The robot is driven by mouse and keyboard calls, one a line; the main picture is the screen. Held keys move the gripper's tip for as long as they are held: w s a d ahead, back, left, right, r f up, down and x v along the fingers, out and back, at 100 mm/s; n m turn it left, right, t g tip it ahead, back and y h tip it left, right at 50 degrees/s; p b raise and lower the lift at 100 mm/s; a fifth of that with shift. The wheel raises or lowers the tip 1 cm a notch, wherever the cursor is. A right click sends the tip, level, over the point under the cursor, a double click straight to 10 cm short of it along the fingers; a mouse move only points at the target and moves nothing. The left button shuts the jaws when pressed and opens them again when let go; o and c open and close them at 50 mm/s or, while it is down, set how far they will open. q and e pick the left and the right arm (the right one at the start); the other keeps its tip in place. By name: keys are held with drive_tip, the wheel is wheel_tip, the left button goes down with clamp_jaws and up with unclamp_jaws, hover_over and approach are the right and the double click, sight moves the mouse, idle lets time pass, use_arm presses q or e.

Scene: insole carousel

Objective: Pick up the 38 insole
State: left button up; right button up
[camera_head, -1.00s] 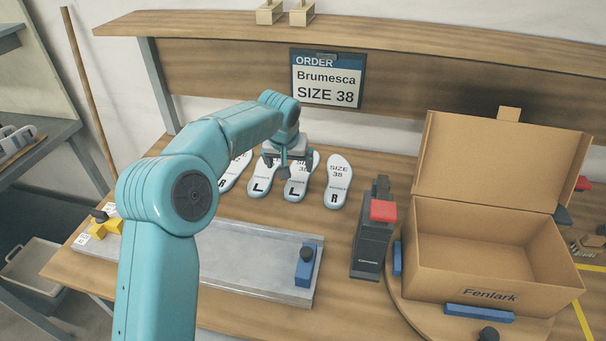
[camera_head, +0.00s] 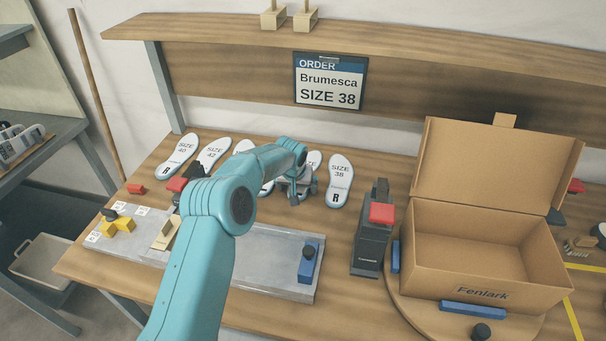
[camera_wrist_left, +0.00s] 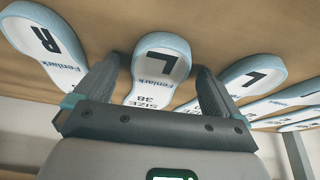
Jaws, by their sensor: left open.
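The size 38 left insole (camera_wrist_left: 157,72), marked L, is pale with a blue edge. In the left wrist view it lies between the fingers of my left gripper (camera_wrist_left: 153,92), which is open with nothing clamped. In the head view the left gripper (camera_head: 300,190) is low over this insole, and only its far end (camera_head: 313,160) shows clearly. The size 38 right insole (camera_head: 339,180), marked R, lies just right of the gripper. It also shows at the left of the left wrist view (camera_wrist_left: 45,45). My right gripper is not in view.
More insoles, such as sizes 40 (camera_head: 179,155) and 42 (camera_head: 213,152), lie in the row to the left. A dark device with a red top (camera_head: 382,214) and an open Fenlark box (camera_head: 480,280) stand right. The order board (camera_head: 330,81) reads Brumesca SIZE 38.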

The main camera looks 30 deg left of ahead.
use_arm(q)
drive_tip(key=shift+s+d, duration=0.1)
drive_tip(key=shift+s, duration=0.05)
drive_tip(key=shift+r, duration=0.1)
drive_tip(key=shift+c, duration=0.9)
drive_tip(key=c, duration=1)
drive_tip(key=shift+o, duration=0.2)
